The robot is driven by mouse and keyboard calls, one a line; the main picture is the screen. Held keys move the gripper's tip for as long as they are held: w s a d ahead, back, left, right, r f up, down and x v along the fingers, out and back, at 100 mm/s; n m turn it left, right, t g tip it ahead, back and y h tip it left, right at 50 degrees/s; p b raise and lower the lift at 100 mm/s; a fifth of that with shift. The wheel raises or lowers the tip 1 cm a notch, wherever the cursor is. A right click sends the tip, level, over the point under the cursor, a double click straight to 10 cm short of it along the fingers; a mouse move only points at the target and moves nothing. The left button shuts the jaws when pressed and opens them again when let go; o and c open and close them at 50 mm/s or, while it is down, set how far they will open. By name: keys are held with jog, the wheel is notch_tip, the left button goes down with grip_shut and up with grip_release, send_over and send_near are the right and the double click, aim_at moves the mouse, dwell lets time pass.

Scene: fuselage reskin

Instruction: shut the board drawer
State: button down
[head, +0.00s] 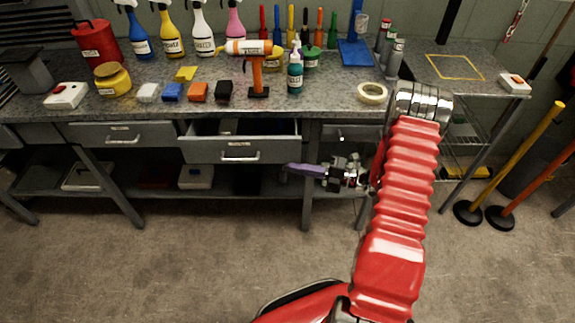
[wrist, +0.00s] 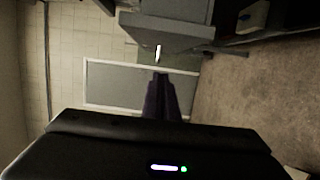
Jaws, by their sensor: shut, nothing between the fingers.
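One grey drawer (head: 205,150) under the workbench stands pulled out, with its inside partly showing from above. Its bar handle (head: 240,156) is on the front face. My gripper (head: 287,168) is shut and empty, its purple fingers pointing left, to the right of the handle and a little lower in the head view. The fingers look apart from the drawer. In the wrist view the shut fingers (wrist: 160,78) point up the picture toward a bright handle (wrist: 158,52) on a grey face, with a small gap between. The drawer's contents are mostly hidden.
A second drawer (head: 122,133) at left looks shut. A bench leg (head: 307,200) stands near my gripper. The floor in front is clear.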

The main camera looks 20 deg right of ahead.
jog(key=shift+v, duration=2.65)
jog(key=shift+a, duration=0.1)
jog(key=s+a+r+n+g+h, duration=0.2)
jog(key=s+a+r+n+g, duration=0.25)
jog(key=a+r+n, duration=0.45)
jog(key=s+a+r+n+g+h, duration=0.25)
jog(key=a+r+n+g, duration=0.35)
jog(key=n, duration=0.5)
jog(key=s+a+r+n+t+h, duration=0.1)
jog(key=s+r+n+h, duration=0.4)
jog(key=n, duration=0.6)
jog(key=s+a+r+n+t+h, duration=0.1)
jog(key=s+r+n+t+h, duration=0.3)
jog(key=s+r+n, duration=0.4)
jog(key=s+n+h, duration=0.1)
jog(key=n, duration=0.3)
jog(key=shift+r, duration=0.15)
jog(key=shift+s+t, duration=0.15)
jog(key=shift+t, duration=0.1)
